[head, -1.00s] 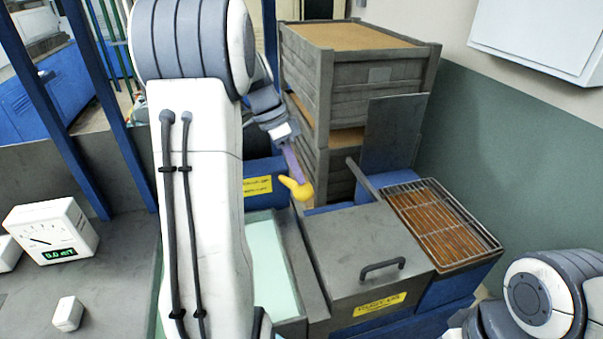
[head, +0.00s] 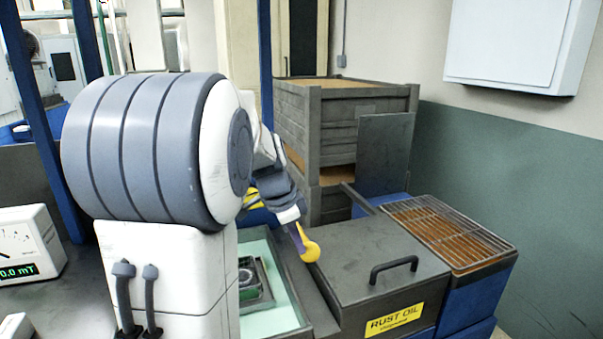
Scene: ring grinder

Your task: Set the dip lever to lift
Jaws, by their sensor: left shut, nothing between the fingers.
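The dip lever's yellow knob (head: 309,249) shows beside the left rear corner of the rust-oil lid, at the right edge of a tank of pale green liquid (head: 286,277). My left gripper (head: 299,234) comes down from the upper left, its fingers shut and empty. Its tip is at the knob and appears to touch it from behind; I cannot tell for certain. The lever's shaft and its marks are hidden. A dark tray (head: 252,283) with a round part in it shows in the tank, partly behind my left arm. My right gripper is out of view.
A grey lidded box (head: 350,270) with a black handle and a "RUST OIL" label stands right of the knob. Beyond it is a wire rack (head: 447,232). Stacked grey crates (head: 345,125) stand behind. A meter (head: 28,245) sits at the left.

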